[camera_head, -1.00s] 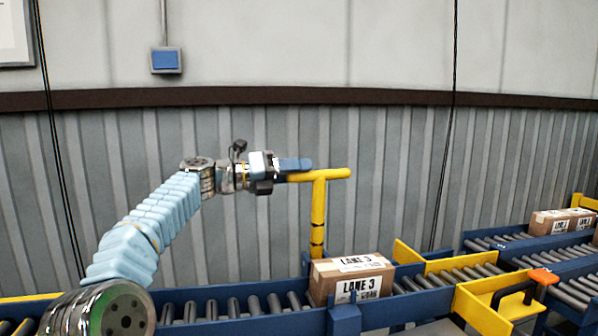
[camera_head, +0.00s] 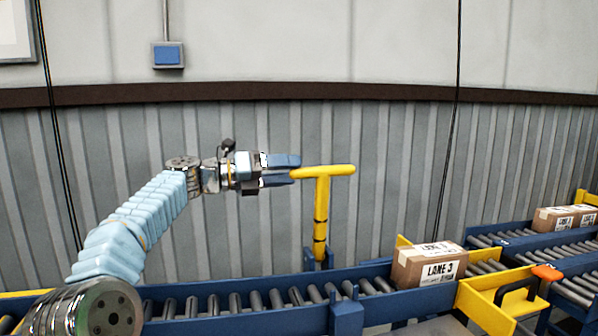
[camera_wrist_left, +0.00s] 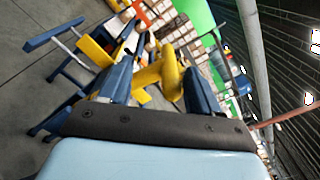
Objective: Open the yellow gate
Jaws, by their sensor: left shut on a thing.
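A yellow T-shaped lever (camera_head: 321,212) stands upright on the far side of the conveyor in the head view. My left gripper (camera_head: 295,170) is at the left end of its crossbar, with one finger above and one below. In the left wrist view the yellow bar (camera_wrist_left: 160,74) fills the gap between the fingers, and the gripper is shut on it. Yellow panels (camera_head: 487,307) stand around the conveyor on the right; one is partly hidden behind a LANE 3 carton (camera_head: 428,266). I cannot tell which yellow part is the gate. My right gripper is not in view.
A blue roller conveyor (camera_head: 340,310) runs across the front, its left stretch empty. An orange-topped handle (camera_head: 546,272) sits at the right. A ribbed wall (camera_head: 400,160) is behind the lever; the air above the conveyor is free.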

